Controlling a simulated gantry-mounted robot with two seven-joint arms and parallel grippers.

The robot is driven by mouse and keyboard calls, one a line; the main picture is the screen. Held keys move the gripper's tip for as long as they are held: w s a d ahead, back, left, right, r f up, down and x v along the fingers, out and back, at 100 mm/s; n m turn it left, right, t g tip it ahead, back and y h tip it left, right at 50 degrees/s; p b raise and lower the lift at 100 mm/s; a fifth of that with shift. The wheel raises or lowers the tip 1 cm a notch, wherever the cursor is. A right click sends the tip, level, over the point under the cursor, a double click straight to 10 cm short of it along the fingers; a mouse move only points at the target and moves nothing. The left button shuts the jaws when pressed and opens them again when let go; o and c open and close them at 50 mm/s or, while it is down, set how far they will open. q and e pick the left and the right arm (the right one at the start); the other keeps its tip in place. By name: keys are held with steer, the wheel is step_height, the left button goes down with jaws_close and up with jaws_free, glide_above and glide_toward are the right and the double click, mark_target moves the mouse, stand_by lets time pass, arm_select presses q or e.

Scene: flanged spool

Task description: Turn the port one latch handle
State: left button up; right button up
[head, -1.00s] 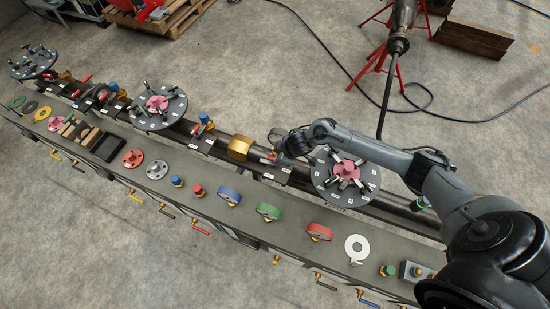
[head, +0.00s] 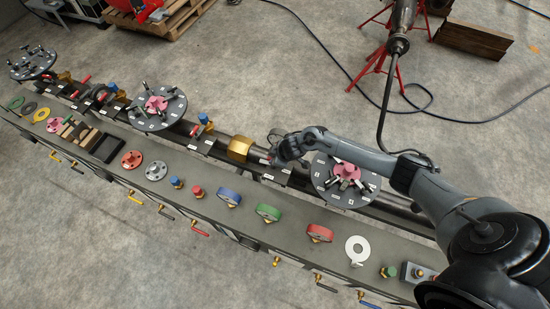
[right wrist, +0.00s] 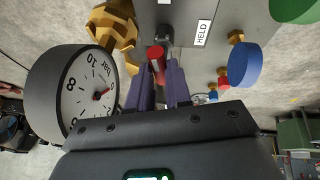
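In the right wrist view a red handle (right wrist: 156,53) on a dark fitting lies between the fingertips of my right gripper (right wrist: 159,72). I take it for the latch handle, but no port number is readable. The two fingers flank it closely; whether they press on it cannot be told. A plate beside it carries a label reading "HELD" (right wrist: 202,34). In the head view my right gripper (head: 274,157) is at the rail, just right of the brass fitting (head: 240,148), and my own wrist hides most of the handle. My left gripper is not in view.
A round dial gauge (right wrist: 88,92) stands close left of my right gripper, with a brass nut (right wrist: 112,28) beyond it. A flanged disc (head: 330,192) with clamps sits under my right forearm.

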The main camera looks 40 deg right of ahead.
jaws_close()
steer(key=shift+n, duration=0.4)
steer(key=o, duration=0.6)
jaws_free()
steer(key=shift+r, duration=0.15)
